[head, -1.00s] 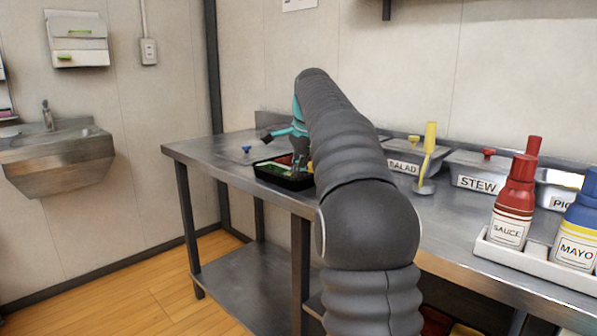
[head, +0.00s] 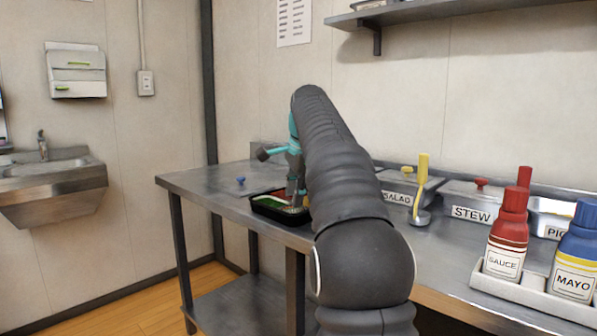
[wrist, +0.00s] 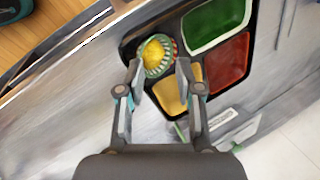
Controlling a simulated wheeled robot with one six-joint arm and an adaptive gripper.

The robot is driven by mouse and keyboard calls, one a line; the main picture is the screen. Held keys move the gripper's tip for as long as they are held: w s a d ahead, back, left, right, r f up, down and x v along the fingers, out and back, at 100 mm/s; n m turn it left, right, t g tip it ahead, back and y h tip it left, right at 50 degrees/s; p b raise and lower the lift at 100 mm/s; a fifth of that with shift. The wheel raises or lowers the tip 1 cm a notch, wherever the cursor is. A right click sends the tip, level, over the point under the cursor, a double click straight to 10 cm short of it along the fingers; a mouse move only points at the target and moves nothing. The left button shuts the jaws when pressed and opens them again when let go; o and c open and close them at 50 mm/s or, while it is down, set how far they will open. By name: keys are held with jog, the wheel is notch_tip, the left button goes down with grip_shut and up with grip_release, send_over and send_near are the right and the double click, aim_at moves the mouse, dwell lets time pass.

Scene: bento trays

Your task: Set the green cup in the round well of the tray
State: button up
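The green cup (wrist: 157,56), striped green and white with yellow content, sits at the upper left corner of the black tray (wrist: 129,48) in the wrist view, where the round well appears to be. The cup hides most of the well. It looks upright. My gripper (wrist: 159,68) is above and beside it, with one finger on each side. The fingers are spread a little wider than the cup, and slim gaps seem to show. In the head view, the tray (head: 270,214) is at the table's front edge, with my gripper (head: 296,205) over it. The cup is hard to make out there.
The tray's other compartments hold green (wrist: 215,22), red (wrist: 228,62) and yellow fillings. Lidded pans marked SALAD and STEW (head: 468,205) line the back. A ladle (head: 421,190) stands upright near them. Sauce and mayo bottles (head: 508,240) stand at right. The table's left end is mostly clear.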

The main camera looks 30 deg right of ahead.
jog(key=v, duration=0.8)
jog(key=shift+r, duration=0.15)
jog(key=s+a+f+n, duration=0.7)
jog(key=s+a+n, duration=0.2)
jog(key=s+a, duration=0.4)
jog(key=s+a+f+n, duration=0.3)
jog(key=s+f+n, duration=0.1)
jog(key=s+f, duration=0.5)
jog(key=s+a+f+n+t, duration=0.1)
jog(key=s+a+f+n, duration=0.2)
jog(key=s+f, duration=0.6)
notch_tip(320, 180, down, 5)
jog(key=n, duration=0.2)
jog(key=shift+n+t, duration=0.3)
